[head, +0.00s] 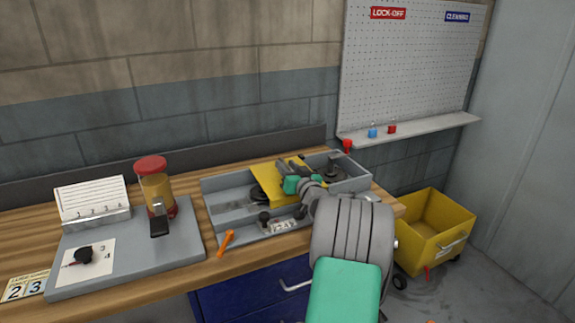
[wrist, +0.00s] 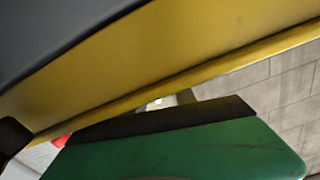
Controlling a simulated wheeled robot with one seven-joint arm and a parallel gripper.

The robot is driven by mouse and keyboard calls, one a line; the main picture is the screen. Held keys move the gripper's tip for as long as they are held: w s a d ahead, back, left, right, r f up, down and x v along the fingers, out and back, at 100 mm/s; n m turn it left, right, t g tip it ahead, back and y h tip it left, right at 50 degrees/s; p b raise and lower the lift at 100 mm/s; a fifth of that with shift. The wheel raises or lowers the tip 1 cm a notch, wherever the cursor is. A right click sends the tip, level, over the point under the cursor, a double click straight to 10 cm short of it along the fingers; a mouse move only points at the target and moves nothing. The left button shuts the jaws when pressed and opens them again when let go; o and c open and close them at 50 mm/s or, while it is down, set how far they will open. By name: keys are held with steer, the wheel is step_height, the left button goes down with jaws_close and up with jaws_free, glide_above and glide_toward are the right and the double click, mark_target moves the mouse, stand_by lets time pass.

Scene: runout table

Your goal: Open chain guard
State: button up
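The yellow chain guard (head: 268,186) stands tilted in the grey tray-like frame (head: 225,210) on the bench. My arm reaches over the bench from the lower right, and my gripper (head: 291,183), with green fingers, is at the guard's right side. The arm hides part of the guard and frame. In the wrist view the yellow guard (wrist: 190,45) fills the upper part, very close to a green finger with a black pad (wrist: 165,120). The other finger is not clear, so I cannot tell whether the fingers grip the guard's edge.
An orange handle (head: 225,242) stands at the frame's front left. Left on the bench are a grey plate (head: 130,262), a red-topped canister (head: 155,190) and a card holder (head: 93,205). A yellow wheeled bin (head: 432,228) is on the floor right; a pegboard (head: 410,70) hangs behind.

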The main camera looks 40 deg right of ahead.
steer(key=shift+c, duration=0.2)
jaws_close()
stand_by(1.3)
